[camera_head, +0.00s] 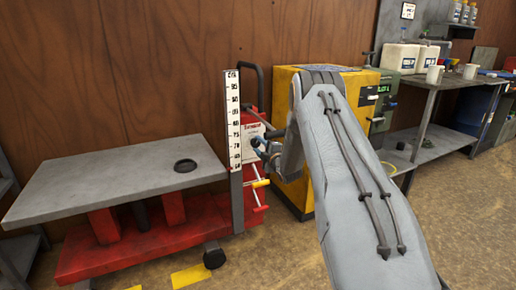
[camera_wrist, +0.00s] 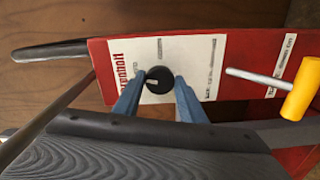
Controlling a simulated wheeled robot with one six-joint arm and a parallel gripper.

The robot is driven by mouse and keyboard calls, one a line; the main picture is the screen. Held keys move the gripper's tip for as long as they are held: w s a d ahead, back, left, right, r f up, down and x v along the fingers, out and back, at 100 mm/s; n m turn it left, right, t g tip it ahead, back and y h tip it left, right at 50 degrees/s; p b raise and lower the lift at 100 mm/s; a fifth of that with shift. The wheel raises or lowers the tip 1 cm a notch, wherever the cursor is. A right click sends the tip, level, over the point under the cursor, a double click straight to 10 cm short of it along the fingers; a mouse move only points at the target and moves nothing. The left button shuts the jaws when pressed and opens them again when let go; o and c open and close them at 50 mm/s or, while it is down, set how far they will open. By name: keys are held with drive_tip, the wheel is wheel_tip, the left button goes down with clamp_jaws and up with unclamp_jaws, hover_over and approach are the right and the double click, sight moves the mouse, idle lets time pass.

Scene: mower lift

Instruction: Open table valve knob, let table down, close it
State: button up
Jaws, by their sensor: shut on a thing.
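The valve knob (camera_wrist: 158,80) is a round black knob with a pale pointer mark, on a white label panel of the red lift column. My gripper (camera_wrist: 157,92), with blue fingers, is shut on the knob, one finger on each side. In the head view my gripper (camera_head: 263,148) reaches the red column (camera_head: 251,126) from the right; the knob is hidden there. The grey lift table (camera_head: 110,183) stands level over its red base (camera_head: 150,245), its top near the low end of the white height scale (camera_head: 233,120).
A yellow-handled lever (camera_wrist: 301,88) sticks out right of the knob; it also shows below my gripper in the head view (camera_head: 261,183). A black round dish (camera_head: 185,165) lies on the table. A yellow cabinet (camera_head: 290,95) stands close behind my arm. A workbench (camera_head: 440,80) is at right.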

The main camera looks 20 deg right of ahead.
drive_tip(key=shift+r+n, duration=0.1)
drive_tip(key=shift+n, duration=1)
drive_tip(key=o, duration=1)
drive_tip(key=shift+s, duration=0.1)
drive_tip(key=s, duration=0.7)
drive_tip(key=shift+s+d+p, duration=0.15)
drive_tip(key=shift+s+p, duration=0.1)
drive_tip(key=shift+p, duration=0.05)
